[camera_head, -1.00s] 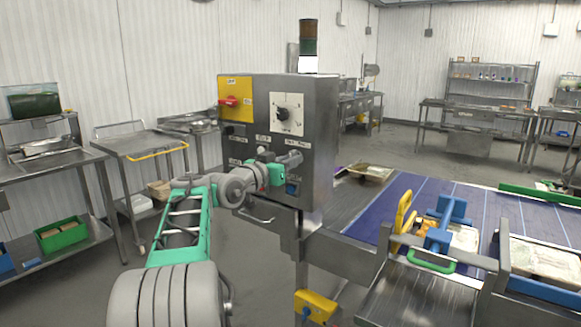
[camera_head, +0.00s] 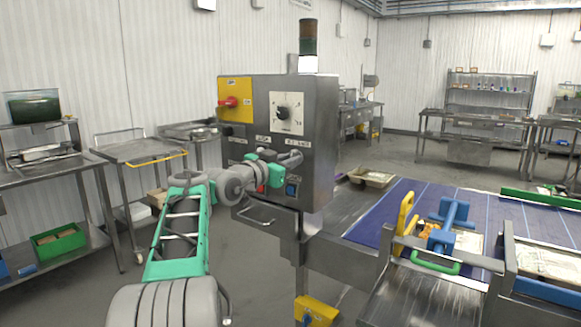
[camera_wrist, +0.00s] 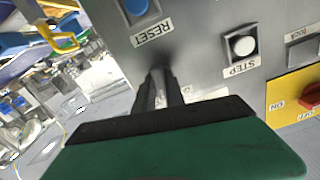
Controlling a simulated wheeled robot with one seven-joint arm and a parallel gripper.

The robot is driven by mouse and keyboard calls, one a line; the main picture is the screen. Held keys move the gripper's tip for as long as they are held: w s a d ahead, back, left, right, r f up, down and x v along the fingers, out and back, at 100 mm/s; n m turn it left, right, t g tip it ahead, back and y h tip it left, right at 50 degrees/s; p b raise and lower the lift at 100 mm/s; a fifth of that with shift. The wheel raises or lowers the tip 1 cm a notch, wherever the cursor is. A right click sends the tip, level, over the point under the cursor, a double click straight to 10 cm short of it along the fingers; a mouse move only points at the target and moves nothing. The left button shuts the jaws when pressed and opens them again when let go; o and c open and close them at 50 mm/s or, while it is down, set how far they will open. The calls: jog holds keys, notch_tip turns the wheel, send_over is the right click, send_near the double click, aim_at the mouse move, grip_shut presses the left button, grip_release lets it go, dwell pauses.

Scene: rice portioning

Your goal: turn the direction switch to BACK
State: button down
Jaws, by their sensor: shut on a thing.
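The grey control box (camera_head: 262,125) stands on a post beside the conveyor. My gripper (camera_head: 294,158) is at its front face, below the white dial (camera_head: 286,113) and above a blue button (camera_head: 291,190). In the wrist view the panel is upside down. The fingers (camera_wrist: 166,92) are shut and reach the panel near the RESET label (camera_wrist: 153,31) and the STEP button (camera_wrist: 243,46). The direction switch is not clearly visible; the fingers and green gripper body cover what they hold and most of the label beside it. I cannot read which way it points.
A red rotary switch (camera_head: 230,102) sits on a yellow plate at the box's upper left. A metal handle bar (camera_head: 253,216) juts out below the panel. The blue conveyor belt (camera_head: 410,215) lies to the right, and a steel trolley (camera_head: 136,150) to the left.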

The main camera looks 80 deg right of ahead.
jog(key=shift+f+m+b, duration=0.1)
jog(key=shift+m+b, duration=0.25)
jog(key=shift+m, duration=0.05)
jog(key=shift+m+b, duration=1.4)
jog(key=shift+b, duration=0.1)
